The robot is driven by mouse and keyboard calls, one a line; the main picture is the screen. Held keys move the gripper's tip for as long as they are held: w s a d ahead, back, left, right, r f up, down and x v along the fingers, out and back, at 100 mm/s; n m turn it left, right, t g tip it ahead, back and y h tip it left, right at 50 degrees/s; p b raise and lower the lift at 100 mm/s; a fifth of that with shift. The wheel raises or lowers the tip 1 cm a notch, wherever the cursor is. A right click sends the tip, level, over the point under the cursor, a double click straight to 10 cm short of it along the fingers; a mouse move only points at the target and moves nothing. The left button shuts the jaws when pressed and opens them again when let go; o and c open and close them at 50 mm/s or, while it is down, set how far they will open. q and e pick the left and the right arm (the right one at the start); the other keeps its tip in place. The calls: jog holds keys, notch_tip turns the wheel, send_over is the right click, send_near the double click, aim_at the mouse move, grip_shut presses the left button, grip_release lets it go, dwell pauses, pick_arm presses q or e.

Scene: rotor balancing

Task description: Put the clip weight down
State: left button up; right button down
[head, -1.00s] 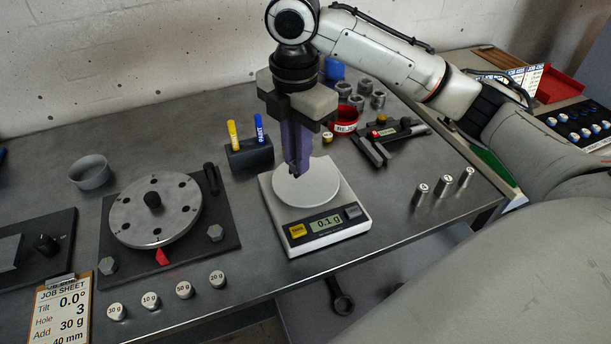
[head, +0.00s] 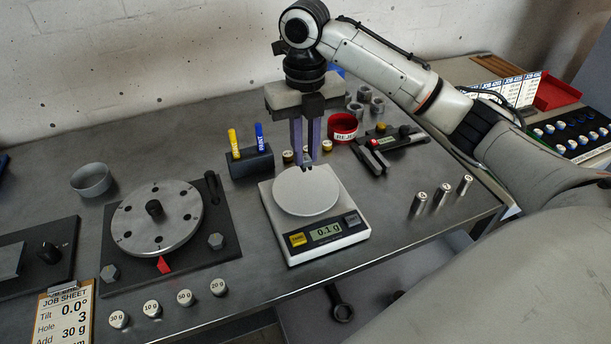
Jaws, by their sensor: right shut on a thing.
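My right gripper (head: 307,165) points down over the back part of the white scale's round pan (head: 305,192). Its two purple fingers close on a small dark piece, the clip weight (head: 308,168), mostly hidden between the fingertips. I cannot tell whether the clip weight touches the pan. The front of the pan is bare. The scale (head: 325,250) reads 0.1 g. My left gripper is out of view.
A marker holder (head: 250,164) stands close left of the scale. The rotor disc (head: 157,220) is further left, with several labelled round weights in front.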

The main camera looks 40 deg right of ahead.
aim_at(306, 156)
jog(key=shift+f, duration=3)
jog(key=shift+f, duration=0.1)
jog(key=c, duration=1.7)
grip_release()
jog(key=shift+f, duration=0.1)
notch_tip(306, 156, up, 11)
jog(key=shift+d+f, duration=0.1)
jog(key=shift+r, duration=0.8)
